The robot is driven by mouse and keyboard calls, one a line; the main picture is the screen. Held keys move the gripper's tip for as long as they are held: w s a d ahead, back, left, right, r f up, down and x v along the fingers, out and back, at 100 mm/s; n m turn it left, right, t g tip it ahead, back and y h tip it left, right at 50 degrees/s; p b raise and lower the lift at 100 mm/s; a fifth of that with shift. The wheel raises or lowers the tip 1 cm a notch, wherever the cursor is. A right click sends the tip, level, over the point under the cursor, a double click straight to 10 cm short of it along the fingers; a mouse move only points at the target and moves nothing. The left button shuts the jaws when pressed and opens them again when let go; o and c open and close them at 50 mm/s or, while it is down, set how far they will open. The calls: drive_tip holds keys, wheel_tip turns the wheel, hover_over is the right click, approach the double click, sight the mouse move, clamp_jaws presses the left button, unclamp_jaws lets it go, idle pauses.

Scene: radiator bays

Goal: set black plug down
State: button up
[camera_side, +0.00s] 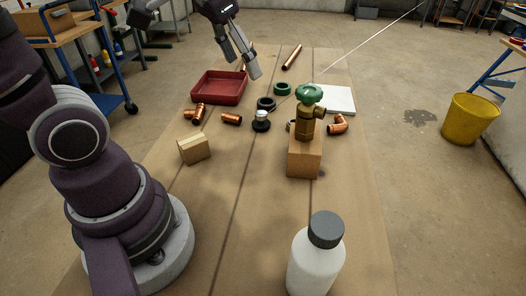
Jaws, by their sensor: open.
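A black plug-like piece with a silvery top (261,121) stands upright on the wooden bench top (230,190), near its middle. I take it to be the black plug, but the name cannot be confirmed at this size. A flat black ring (266,103) lies just behind it. My gripper (243,64) is open, above the bench behind the red tray. Its fingers point down and right, apart from the black piece, and I see nothing held between them.
A red tray (219,100) lies left. Copper fittings (231,118), a green ring (282,88) and a white pad (340,99) lie around. A brass valve with green handle (309,95) stands on a wooden block (304,160). A white bottle (316,265) stands in front.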

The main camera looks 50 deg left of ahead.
drive_tip(key=s+d+f+t, duration=0.1)
drive_tip(key=s+d+f, duration=0.1)
drive_tip(key=s, duration=0.4)
drive_tip(key=shift+d+h, duration=0.3)
drive_tip(key=shift+d, duration=0.05)
drive_tip(key=shift+f, duration=0.1)
idle(0.6)
